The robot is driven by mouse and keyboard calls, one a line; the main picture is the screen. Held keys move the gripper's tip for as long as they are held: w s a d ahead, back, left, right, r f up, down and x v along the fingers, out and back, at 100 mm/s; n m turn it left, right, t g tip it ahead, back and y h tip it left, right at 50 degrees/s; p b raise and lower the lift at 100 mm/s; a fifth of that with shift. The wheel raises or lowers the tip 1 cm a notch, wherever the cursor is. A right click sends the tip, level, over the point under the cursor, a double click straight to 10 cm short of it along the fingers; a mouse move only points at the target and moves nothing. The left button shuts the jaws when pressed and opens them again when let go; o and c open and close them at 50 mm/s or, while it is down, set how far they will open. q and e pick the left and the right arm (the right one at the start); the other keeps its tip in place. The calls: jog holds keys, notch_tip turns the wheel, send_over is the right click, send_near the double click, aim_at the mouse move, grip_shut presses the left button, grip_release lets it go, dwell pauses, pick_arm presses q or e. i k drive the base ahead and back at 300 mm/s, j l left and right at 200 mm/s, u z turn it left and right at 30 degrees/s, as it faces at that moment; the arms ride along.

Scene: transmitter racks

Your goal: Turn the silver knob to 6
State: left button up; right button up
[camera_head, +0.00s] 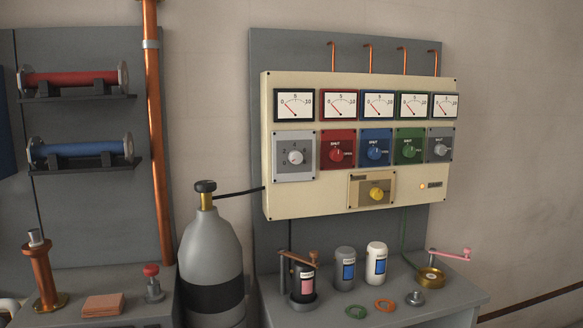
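A silver knob (295,157) sits on a light grey plate (293,173) with numbers around it, at the left of the cream control panel (320,198). The 2 and 4 can be made out to its upper left and top; where its pointer stands is too small to tell. Another silver-grey knob (440,149) sits on a dark grey plate at the right end of the same row. Neither of my grippers shows in the view.
Red (337,155), blue (374,152) and green (409,150) knobs lie between, with a yellow knob (376,194) below. A grey gas cylinder (211,248) stands left of the panel. Canisters, rings and a pink-handled crank (450,253) occupy the grey bench (455,299).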

aim_at(295, 157)
jog(key=i+l+u, duration=0.1)
jog(key=l, duration=0.75)
jog(key=i+l+u, duration=0.1)
jog(key=i+l, duration=0.15)
jog(key=l, duration=0.6)
jog(key=i+l+u, duration=0.15)
jog(key=l, duration=0.7)
jog(key=l+u, duration=0.1)
jog(key=l, duration=0.75)
